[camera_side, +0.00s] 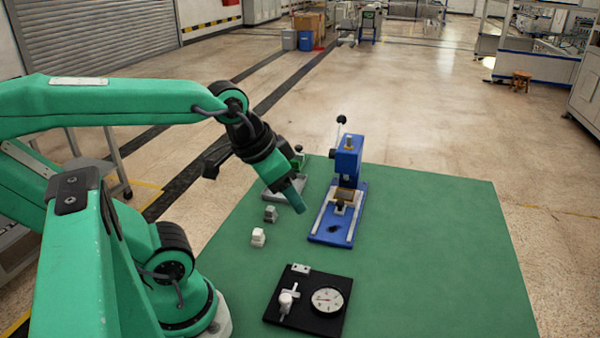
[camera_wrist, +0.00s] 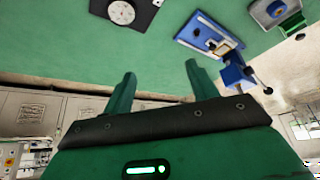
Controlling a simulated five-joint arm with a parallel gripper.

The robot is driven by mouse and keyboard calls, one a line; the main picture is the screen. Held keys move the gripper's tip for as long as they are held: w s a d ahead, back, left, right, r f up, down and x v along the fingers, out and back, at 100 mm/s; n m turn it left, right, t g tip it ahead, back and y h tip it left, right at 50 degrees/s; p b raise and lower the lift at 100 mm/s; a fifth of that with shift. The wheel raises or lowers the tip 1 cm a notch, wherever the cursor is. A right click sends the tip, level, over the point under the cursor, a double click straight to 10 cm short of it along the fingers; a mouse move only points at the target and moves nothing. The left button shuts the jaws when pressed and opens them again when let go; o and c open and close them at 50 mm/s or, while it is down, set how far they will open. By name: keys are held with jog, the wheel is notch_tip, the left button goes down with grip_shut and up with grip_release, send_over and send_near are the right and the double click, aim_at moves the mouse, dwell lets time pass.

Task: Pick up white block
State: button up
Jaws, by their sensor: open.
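The white block (camera_side: 258,237) stands on the green table mat, left of the middle in the side view. It does not show in the wrist view. My gripper (camera_side: 302,210) hangs above the mat, to the right of the white block and apart from it. In the wrist view my gripper (camera_wrist: 160,75) has its two green fingers spread wide, with nothing between them. A grey block (camera_side: 271,213) stands just behind the white block.
A blue press (camera_side: 345,185) stands right of my gripper and shows in the wrist view (camera_wrist: 208,35). A black plate with a dial gauge (camera_side: 327,300) lies at the front. A small vise-like device (camera_side: 285,188) stands behind my gripper. The mat's right side (camera_side: 440,250) is clear.

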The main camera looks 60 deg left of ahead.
jog(key=w+a+f+m+g, duration=0.3)
jog(key=a+f+m, duration=0.1)
jog(key=a+f, duration=0.4)
jog(key=m+g, duration=0.2)
jog(key=m, duration=0.2)
send_over(257, 231)
jog(key=f, duration=0.8)
jog(key=shift+w+a, duration=0.3)
jog(key=shift+f, duration=1.2)
jog(key=shift+f, duration=0.1)
jog(key=shift+s+d+f, duration=0.15)
jog(key=shift+f, duration=0.6)
jog(key=shift+s+d+f, duration=0.15)
jog(key=shift+f, duration=1.6)
